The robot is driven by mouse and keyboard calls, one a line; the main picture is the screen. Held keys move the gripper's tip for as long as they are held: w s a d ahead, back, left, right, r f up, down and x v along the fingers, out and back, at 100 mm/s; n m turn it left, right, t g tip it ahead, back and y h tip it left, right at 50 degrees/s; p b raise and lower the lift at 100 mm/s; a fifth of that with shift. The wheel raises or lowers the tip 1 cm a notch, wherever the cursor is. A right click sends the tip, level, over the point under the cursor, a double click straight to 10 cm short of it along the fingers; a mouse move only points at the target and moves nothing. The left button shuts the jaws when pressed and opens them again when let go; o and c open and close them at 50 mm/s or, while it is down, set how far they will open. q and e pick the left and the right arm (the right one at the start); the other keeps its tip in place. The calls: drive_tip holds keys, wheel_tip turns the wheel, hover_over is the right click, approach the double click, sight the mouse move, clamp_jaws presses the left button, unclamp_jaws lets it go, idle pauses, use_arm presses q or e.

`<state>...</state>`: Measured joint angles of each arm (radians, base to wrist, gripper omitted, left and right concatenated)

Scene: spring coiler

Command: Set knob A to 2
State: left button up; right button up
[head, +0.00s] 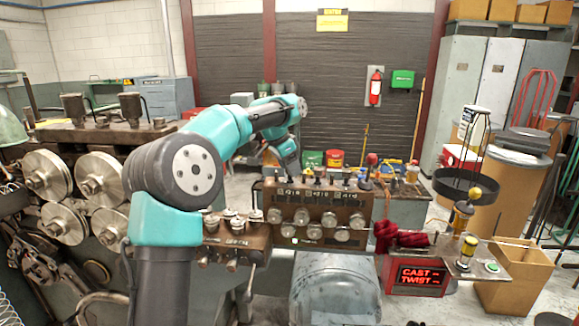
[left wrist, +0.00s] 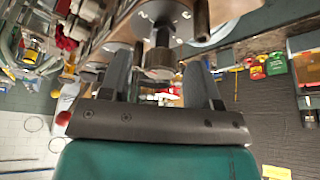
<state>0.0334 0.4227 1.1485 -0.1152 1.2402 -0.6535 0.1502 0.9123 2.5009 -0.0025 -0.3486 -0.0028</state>
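A brown control panel (head: 350,222) with several round metal knobs stands in the middle of the head view. Small lettering on it is too small to read, so I cannot tell which knob is A. My left gripper (head: 290,166) reaches down to the panel's top edge from behind. In the left wrist view the left gripper (left wrist: 160,78) is open, its two dark fingers pointing at a dark round knob (left wrist: 160,64). The knob lies between the fingertips, with a gap on both sides. Behind it is a grey dial plate (left wrist: 172,22) with numerals. My right gripper is not in view.
More knobs (head: 238,222) sit on a lower block at the left. Red cloth or gloves (head: 400,237) lie to the panel's right, above a lit red CAST/TWIST sign (head: 420,277). Machine rollers (head: 100,175) crowd the left. A cardboard box (head: 515,272) stands at the right.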

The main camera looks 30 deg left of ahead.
use_arm(q)
drive_tip(key=v, duration=1.7)
drive_tip(key=shift+r, duration=0.25)
